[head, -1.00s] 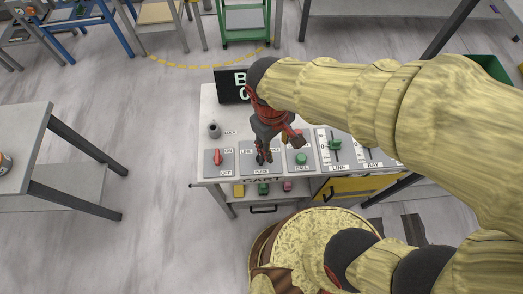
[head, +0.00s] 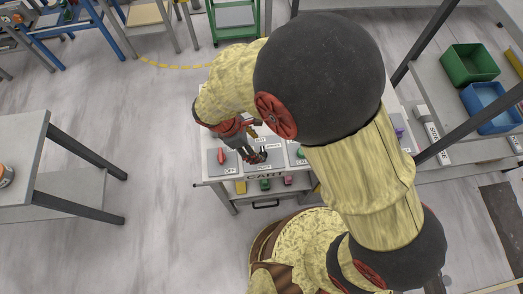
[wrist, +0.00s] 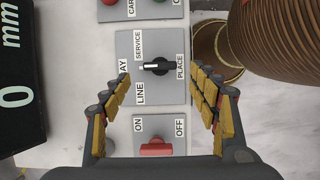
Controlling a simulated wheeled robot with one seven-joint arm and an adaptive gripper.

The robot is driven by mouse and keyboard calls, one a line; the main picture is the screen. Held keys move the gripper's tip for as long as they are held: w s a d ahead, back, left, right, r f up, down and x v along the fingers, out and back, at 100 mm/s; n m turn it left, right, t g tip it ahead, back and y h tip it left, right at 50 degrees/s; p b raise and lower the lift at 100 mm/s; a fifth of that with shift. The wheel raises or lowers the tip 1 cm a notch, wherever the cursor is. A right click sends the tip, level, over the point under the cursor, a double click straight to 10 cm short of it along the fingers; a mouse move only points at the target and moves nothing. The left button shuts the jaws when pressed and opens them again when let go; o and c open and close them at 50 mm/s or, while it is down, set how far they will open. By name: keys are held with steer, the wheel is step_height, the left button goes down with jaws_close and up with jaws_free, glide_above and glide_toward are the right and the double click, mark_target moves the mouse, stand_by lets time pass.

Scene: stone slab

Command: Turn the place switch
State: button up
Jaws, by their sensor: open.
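The place switch (wrist: 157,66) is a black rotary knob on a grey plate, with a PLACE label on one side. Its white pointer mark faces left in the wrist view, towards the BAY label, with SERVICE and LINE labels to either side. My gripper (wrist: 163,88) is open, its yellow-padded fingers apart with nothing between them. The knob shows ahead of the gap between them, and I see no contact. In the head view my gripper (head: 256,156) is over the PLACE plate (head: 264,146), and hides the knob there.
A red ON/OFF switch (wrist: 156,147) sits on the neighbouring plate, close to my fingers. A dark display box (wrist: 18,85) stands at the left in the wrist view. In the head view my arm hides much of the cart top. Green (head: 470,64) and blue (head: 490,105) bins stand at right.

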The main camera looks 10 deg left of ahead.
mark_target(262, 153)
steer(key=shift+b+x, duration=0.35)
steer(key=shift+x, duration=2.4)
steer(key=c, duration=0.3)
steer(key=c, duration=0.8)
steer(key=shift+c, duration=0.4)
